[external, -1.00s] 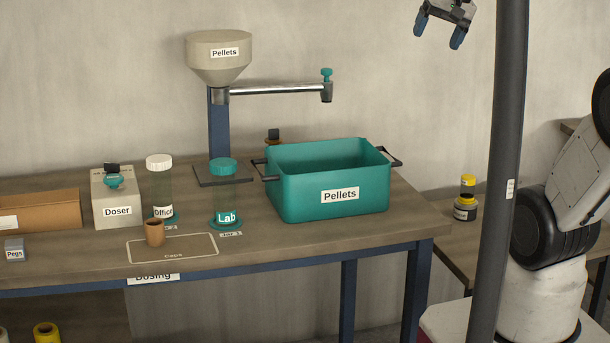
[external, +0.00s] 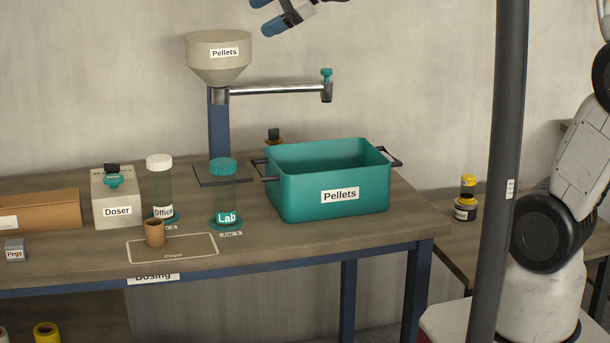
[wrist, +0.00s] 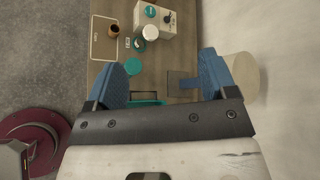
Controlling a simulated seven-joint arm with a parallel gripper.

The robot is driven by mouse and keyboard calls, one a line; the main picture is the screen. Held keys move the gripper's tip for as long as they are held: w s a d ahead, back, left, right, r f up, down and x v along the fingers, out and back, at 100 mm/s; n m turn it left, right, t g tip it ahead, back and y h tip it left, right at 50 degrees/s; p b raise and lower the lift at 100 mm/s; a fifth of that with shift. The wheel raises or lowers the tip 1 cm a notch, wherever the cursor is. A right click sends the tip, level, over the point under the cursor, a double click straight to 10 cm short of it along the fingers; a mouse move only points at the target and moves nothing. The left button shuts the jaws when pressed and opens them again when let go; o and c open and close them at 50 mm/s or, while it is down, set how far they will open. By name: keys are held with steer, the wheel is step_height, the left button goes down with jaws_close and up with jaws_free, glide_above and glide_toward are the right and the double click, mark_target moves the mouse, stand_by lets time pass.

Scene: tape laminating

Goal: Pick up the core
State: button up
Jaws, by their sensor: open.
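The core (external: 154,234) is a small brown tube standing upright at the left end of the outlined Caps area (external: 190,247) near the bench's front edge. In the wrist view the core (wrist: 113,31) is at the top, beyond and left of my fingertips. My gripper (external: 264,15) is at the top of the external view, tilted, high above the bench and right of the hopper. In the wrist view my gripper (wrist: 169,60) has its blue fingers spread wide with nothing between them.
The Pellets hopper (external: 218,60) and its horizontal arm (external: 275,89) rise over the bench. The Lab jar (external: 224,195) and white-lidded jar (external: 160,190) stand behind the Caps area. A Doser box (external: 116,200) is left, a teal Pellets bin (external: 300,198) right. A dark post (external: 499,150) stands farther right.

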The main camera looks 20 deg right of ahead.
steer(key=a+f+m+y, duration=0.15)
steer(key=a+m, duration=0.25)
steer(key=a, duration=0.5)
steer(key=a+f+m, duration=0.3)
steer(key=a+m, duration=0.2)
steer(key=a, duration=0.4)
glide_toward(159, 222)
steer(key=a+f, duration=0.2)
steer(key=a, duration=0.1)
steer(key=shift+w+t, duration=0.15)
steer(key=shift+t, duration=0.25)
steer(key=shift+a, duration=0.1)
steer(key=shift+x, duration=1.2)
steer(key=shift+w+a, duration=0.1)
steer(key=shift+a, duration=0.1)
steer(key=shift+x, duration=2.4)
steer(key=shift+r, duration=0.1)
steer(key=c, duration=1)
